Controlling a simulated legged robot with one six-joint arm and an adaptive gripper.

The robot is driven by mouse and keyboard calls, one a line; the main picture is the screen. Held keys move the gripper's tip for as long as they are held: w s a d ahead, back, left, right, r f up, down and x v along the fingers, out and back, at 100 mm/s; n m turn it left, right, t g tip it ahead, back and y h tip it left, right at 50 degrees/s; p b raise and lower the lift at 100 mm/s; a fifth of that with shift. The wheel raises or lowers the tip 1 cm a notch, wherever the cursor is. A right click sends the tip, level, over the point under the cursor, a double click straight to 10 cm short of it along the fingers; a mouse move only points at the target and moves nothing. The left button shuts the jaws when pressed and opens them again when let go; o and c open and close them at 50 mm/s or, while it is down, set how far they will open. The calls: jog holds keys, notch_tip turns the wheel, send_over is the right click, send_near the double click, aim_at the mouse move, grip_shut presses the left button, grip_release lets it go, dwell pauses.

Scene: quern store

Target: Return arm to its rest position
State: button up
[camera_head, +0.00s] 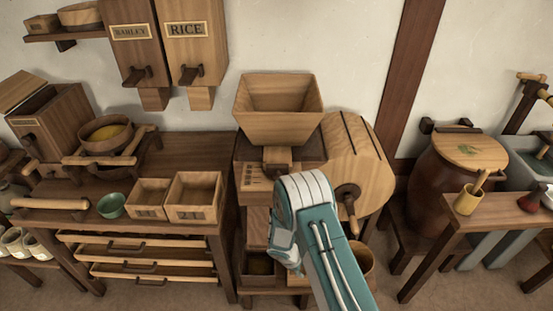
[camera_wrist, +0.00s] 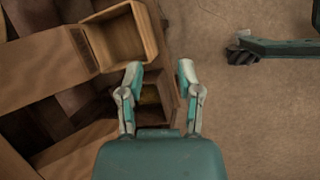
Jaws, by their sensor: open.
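My arm (camera_head: 325,245) reaches up from the bottom of the head view, in front of the wooden mill with its square hopper (camera_head: 278,105). Its fingers are hidden there behind the arm. In the wrist view my gripper (camera_wrist: 159,75) is open, its two fingers apart with nothing between them. The camera looks down at the floor and the mill's lower boxes. An open wooden box (camera_wrist: 122,42) lies just beyond the left finger. A darker drawer (camera_wrist: 152,92) with something yellowish in it shows between and behind the fingers.
A wooden table (camera_head: 185,150) with two small boxes and a green bowl (camera_head: 111,204) stands left of the mill. Barley and rice bins hang above. The mill's crank (camera_head: 349,205) is close right of my arm. A brown barrel (camera_head: 440,185) stands farther right. Bare floor (camera_wrist: 255,110) lies right in the wrist view.

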jog(key=s+d+r+m+t, duration=0.1)
jog(key=d+r+m, duration=0.15)
jog(key=r, duration=0.95)
jog(key=d+r+m+y, duration=0.1)
jog(key=r+m, duration=0.2)
jog(key=r, duration=0.8)
jog(key=s+d+r+m+t, duration=0.1)
jog(key=d+r+m, duration=0.15)
jog(key=r, duration=0.95)
jog(key=s+r+m+t+y, duration=0.1)
jog(key=s+r+m, duration=0.2)
jog(key=s+r, duration=0.5)
jog(key=s+r+m+t+y, duration=0.1)
jog(key=s+r+m, duration=0.3)
jog(key=s, duration=0.9)
notch_tip(320, 180, up, 4)
jog(key=shift+s+d+f+t+y, duration=0.2)
jog(key=shift+d+t+y, duration=0.15)
jog(key=shift+y, duration=0.35)
